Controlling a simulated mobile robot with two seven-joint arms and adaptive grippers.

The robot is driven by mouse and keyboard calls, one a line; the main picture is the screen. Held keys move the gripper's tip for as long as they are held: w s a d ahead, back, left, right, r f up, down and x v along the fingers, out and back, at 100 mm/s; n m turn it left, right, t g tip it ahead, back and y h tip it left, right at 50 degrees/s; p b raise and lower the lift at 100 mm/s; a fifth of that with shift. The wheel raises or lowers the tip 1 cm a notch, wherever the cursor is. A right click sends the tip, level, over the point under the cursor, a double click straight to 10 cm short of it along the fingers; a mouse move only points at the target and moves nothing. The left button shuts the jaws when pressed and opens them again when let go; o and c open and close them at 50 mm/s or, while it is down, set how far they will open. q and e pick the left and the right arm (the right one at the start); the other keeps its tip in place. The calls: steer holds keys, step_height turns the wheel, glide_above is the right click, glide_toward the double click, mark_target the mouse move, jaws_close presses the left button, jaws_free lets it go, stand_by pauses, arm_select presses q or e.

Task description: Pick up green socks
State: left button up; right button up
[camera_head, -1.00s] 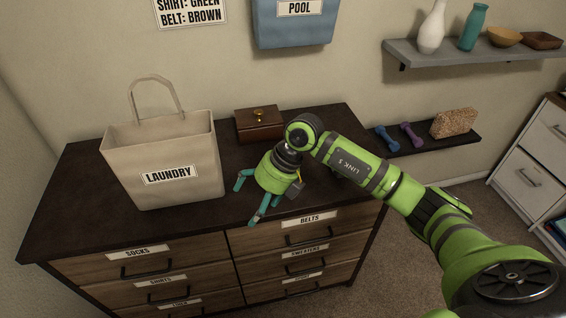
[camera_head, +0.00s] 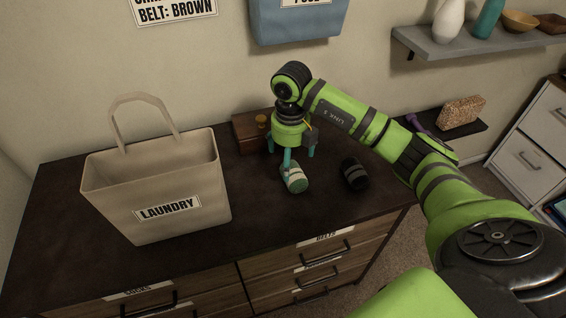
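The green socks (camera_head: 296,180) are a rolled bundle, pale green with a white band, lying on the dark dresser top. My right gripper (camera_head: 291,158) points down just behind them, its teal fingers spread apart. One finger comes down at the back end of the bundle and overlaps it in view; I cannot tell whether it touches. The gripper is open, and the socks rest on the dresser. My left gripper is not in view.
A black rolled bundle (camera_head: 354,173) lies to the right of the green socks. A beige laundry bag (camera_head: 160,185) stands at the left. A wooden box (camera_head: 247,133) sits behind the gripper. The dresser top (camera_head: 262,228) is clear in front.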

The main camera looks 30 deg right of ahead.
mark_target(294, 176)
steer(key=shift+f, duration=0.4)
steer(key=shift+s+f+p, duration=0.15)
steer(key=shift+f+p, duration=0.15)
steer(key=shift+f, duration=0.05)
step_height(294, 176, down, 4)
steer(key=shift+f+p, duration=0.25)
steer(key=shift+p, duration=0.55)
steer(key=shift+f, duration=0.35)
steer(key=shift+c, duration=0.4)
steer(key=c, duration=1.2)
